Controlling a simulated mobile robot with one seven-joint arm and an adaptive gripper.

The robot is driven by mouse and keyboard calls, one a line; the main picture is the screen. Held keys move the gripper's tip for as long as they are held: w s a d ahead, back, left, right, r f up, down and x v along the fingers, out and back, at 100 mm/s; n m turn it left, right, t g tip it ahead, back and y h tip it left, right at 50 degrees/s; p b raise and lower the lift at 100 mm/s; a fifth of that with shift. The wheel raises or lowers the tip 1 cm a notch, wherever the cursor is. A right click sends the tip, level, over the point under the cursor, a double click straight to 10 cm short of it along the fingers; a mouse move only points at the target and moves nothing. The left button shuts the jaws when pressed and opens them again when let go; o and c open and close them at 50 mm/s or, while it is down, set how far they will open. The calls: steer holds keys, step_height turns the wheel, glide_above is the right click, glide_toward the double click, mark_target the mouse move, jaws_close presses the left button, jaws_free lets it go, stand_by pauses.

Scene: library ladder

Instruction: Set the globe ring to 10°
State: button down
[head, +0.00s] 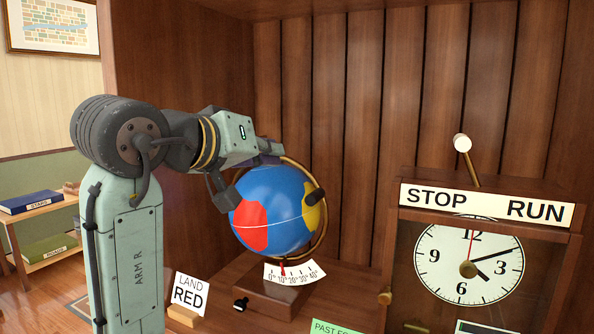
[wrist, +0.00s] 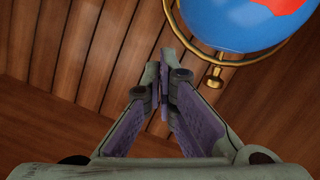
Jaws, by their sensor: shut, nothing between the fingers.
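The globe (head: 275,215) is blue with red and yellow patches, set in a brass ring (head: 322,240) on a wooden base (head: 285,297). A white scale (head: 296,273) marked 0° to 40° is at its front. A small red pointer (head: 283,267) stands close to the 10° label; its exact reading is too small to tell. In the wrist view the brass ring (wrist: 187,38) bears a brass knob (wrist: 213,80). My gripper (wrist: 168,60) is shut and empty, beside the ring and apart from the knob. In the head view its fingertips are hidden behind the globe's top.
A clock cabinet (head: 548,260) with a STOP/RUN sign (head: 487,205) and a lever (head: 466,160) stands at right. A LAND RED card (head: 187,295) and a small black knob (head: 241,304) are at the front. Wood panelling (head: 345,90) closes off the back.

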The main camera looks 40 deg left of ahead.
mark_target(308, 174)
steer(key=p+x, duration=0.3)
steer(key=x, duration=0.6)
steer(key=shift+w+r, duration=0.15)
steer(key=shift+w, duration=0.05)
steer(key=f, duration=0.2)
steer(key=d+f, duration=0.1)
steer(key=shift+w+d, duration=0.1)
steer(key=shift+w, duration=0.2)
steer(key=shift+d+f+p, duration=0.2)
steer(key=shift+f+p, duration=0.1)
steer(key=shift+f, duration=0.2)
